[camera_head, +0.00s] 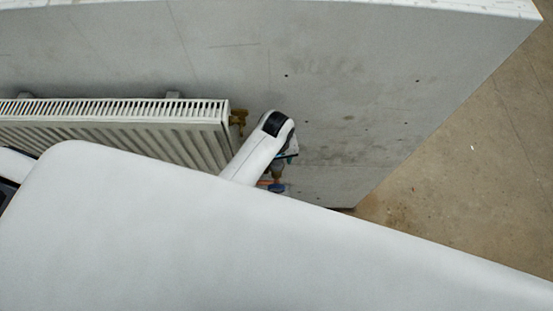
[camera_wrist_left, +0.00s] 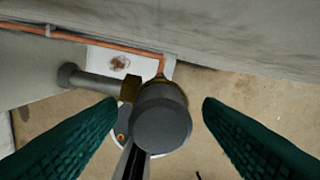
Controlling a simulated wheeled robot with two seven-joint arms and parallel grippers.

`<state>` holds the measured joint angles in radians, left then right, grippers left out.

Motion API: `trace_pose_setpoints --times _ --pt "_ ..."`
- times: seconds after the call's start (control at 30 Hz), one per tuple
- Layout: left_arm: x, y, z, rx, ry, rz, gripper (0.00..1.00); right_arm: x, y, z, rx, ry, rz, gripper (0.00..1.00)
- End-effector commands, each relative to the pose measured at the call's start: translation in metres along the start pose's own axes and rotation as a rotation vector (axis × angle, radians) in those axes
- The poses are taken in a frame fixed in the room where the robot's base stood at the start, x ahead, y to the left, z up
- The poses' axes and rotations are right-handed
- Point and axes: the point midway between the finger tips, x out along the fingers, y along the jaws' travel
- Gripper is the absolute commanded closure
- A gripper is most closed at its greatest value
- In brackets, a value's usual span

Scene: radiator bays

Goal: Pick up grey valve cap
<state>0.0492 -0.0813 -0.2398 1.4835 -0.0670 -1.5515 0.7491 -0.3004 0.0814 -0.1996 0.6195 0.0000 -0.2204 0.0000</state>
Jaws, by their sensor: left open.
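The grey valve cap (camera_wrist_left: 162,125) is a round, dark grey cap seen end-on in the middle of the left wrist view. It sits on a brass valve body (camera_wrist_left: 130,90) joined to a copper pipe. My left gripper (camera_wrist_left: 160,103) is open, with one dark green finger on each side of the cap. Gaps show between both fingers and the cap, and nothing is held. In the head view my left gripper (camera_head: 287,154) is beside the wall near the radiator's right end, partly hidden by my arm. I cannot make out the cap there. My right gripper is not in view.
A white radiator (camera_head: 120,112) hangs on the grey wall (camera_head: 330,90), with a brass fitting (camera_head: 238,117) at its upper right. In the left wrist view a copper pipe (camera_wrist_left: 90,40) and a grey pipe (camera_wrist_left: 88,82) run close by. Concrete floor (camera_head: 480,170) is open at right.

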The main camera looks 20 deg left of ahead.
Motion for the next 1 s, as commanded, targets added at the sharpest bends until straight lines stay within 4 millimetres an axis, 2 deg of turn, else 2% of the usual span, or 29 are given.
trace_pose_setpoints --times 0.2,0.27,0.5,0.83,1.0 --pt "0.001 0.000 0.000 0.000 -0.001 0.000 0.39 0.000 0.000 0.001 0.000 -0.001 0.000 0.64" --pt "0.001 0.000 0.000 0.000 -0.001 0.000 0.47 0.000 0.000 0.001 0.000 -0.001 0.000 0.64" --pt "0.001 0.000 0.000 0.000 -0.001 0.000 0.86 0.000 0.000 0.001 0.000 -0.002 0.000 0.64" --pt "-0.001 0.000 0.001 0.000 -0.001 -0.001 0.86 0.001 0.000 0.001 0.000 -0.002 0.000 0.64" --pt "-0.013 -0.001 0.001 -0.001 -0.002 -0.003 0.86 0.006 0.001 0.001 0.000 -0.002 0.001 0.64"
